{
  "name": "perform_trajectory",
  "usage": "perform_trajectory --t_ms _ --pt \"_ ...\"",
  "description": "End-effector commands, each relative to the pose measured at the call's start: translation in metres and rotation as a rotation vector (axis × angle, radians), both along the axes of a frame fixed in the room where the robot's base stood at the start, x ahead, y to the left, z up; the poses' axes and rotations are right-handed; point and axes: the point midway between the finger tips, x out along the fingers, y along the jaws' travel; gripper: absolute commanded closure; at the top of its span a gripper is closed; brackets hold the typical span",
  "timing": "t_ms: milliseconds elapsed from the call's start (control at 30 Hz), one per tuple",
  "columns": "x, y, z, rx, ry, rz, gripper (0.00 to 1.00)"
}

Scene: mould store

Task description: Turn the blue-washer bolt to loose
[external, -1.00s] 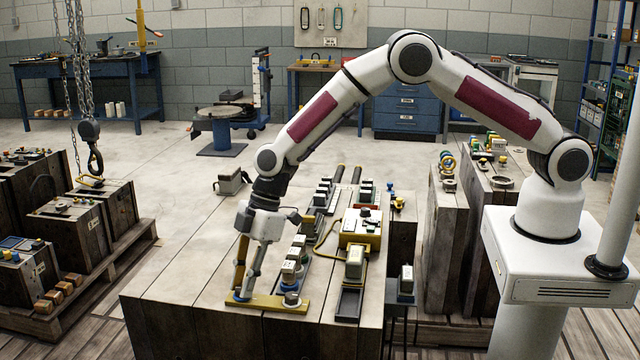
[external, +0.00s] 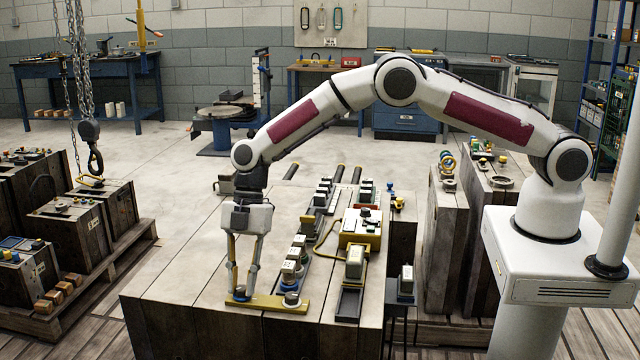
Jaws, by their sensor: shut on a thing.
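A yellow bar (external: 268,304) lies near the front edge of the wooden bench top.
A yellow-based control box (external: 361,229) and a block on a dark rail (external: 354,263) stand farther right. The bench top left of my gripper is clear. A chain hook (external: 95,160) hangs far left.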

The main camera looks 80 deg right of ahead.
Motion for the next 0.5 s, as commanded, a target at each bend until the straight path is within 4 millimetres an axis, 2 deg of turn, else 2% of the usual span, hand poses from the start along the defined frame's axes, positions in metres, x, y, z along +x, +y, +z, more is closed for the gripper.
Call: perform_trajectory --t_ms 33,400,433,500 --pt "-0.0026 -0.0023 -0.0057 -0.005 0.008 0.005 1.0" --pt "-0.0031 -0.0026 -0.0064 -0.005 0.009 0.011 1.0" --pt "-0.0031 -0.0026 -0.0064 -0.005 0.009 0.011 0.76" --pt "-0.0026 -0.0023 -0.0057 -0.006 0.008 0.011 0.64"
